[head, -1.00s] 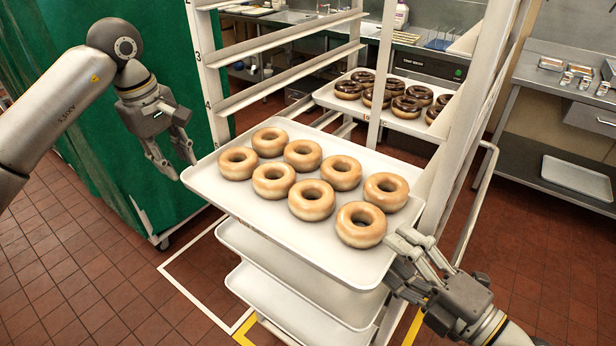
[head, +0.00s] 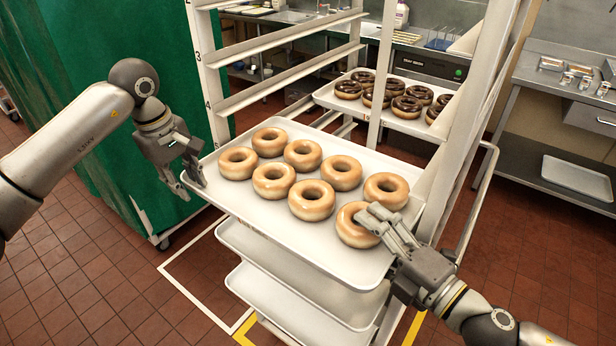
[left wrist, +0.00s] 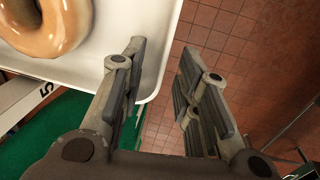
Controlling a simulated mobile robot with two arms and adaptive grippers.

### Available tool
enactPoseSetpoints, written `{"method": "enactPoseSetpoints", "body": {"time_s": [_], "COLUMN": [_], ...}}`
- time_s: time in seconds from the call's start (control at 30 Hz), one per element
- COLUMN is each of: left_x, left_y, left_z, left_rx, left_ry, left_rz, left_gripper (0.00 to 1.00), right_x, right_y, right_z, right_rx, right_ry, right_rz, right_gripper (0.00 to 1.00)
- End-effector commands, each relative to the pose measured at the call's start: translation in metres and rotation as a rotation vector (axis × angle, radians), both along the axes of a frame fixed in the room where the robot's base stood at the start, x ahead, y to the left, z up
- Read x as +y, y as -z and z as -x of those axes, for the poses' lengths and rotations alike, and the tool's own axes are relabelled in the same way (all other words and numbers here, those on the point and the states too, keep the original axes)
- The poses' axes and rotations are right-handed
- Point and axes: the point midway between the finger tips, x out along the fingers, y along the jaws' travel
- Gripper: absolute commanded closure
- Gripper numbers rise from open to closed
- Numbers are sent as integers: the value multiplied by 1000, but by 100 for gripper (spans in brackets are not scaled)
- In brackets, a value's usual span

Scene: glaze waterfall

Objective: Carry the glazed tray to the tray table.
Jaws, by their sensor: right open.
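The glazed tray (head: 335,270) is white, carries several light-glazed doughnuts (head: 310,200) and sticks out of the rack toward me. My left gripper (head: 193,182) is at its left corner, fingers apart. In the left wrist view (left wrist: 160,65) one finger overlaps the tray rim (left wrist: 150,85) and the other is outside it, over the floor; no grip shows. My right gripper (head: 388,228) is open at the tray's right front corner. Its fingers overlap the nearest doughnut in the picture; I cannot tell if they touch it. I cannot tell which surface is the tray table.
The white rack (head: 452,130) stands around the tray, with empty rails above and more trays (head: 270,285) below. A tray of chocolate doughnuts (head: 395,100) is behind it. A green cabinet (head: 110,100) is at left. A steel table (head: 550,75) is at right. Tiled floor is clear at front left.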

Motion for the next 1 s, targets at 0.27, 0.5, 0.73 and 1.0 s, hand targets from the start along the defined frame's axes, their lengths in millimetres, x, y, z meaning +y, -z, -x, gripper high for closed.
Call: {"method": "enactPoseSetpoints", "body": {"time_s": [0.27,0.5,0.73,1.0], "left_x": [-1,-1,-1,-1], "left_y": [5,4,4,4], "left_z": [0,0,0,0], "left_rx": [1,1,1,0], "left_ry": [1,0,0,0], "left_rz": [-1,0,0,0], "left_gripper": [71,78,100,100], "right_x": [3,3,3,3], "right_y": [0,0,0,0], "right_z": [-3,-3,-3,-3], "right_rx": [0,0,0,0], "right_ry": [0,0,0,0], "right_rz": [1,1,1,1], "right_gripper": [32,40,70,100]}}
